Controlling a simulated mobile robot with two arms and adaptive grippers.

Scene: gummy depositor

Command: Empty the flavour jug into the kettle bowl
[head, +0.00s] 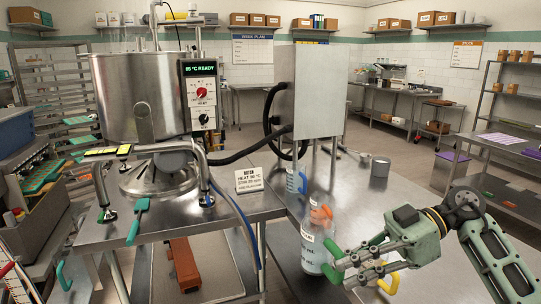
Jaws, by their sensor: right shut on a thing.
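The steel kettle bowl (122,110) stands at the left on a steel table, its panel reading "85 °C READY". My right gripper (334,263) is low in the right half, shut on a clear, labelled jug (312,250) at its right side, where the handle would be. The jug looks upright. The fingers hide the grip point, and I cannot tell whether its base touches the table. A jug with an orange handle (320,212) stands just behind, and one with a blue handle (297,180) farther back. My left gripper is out of view.
A yellow handle (388,282) shows beside my right gripper. A small sign (249,180) stands on the kettle table. A steel pot (380,166) sits farther back.

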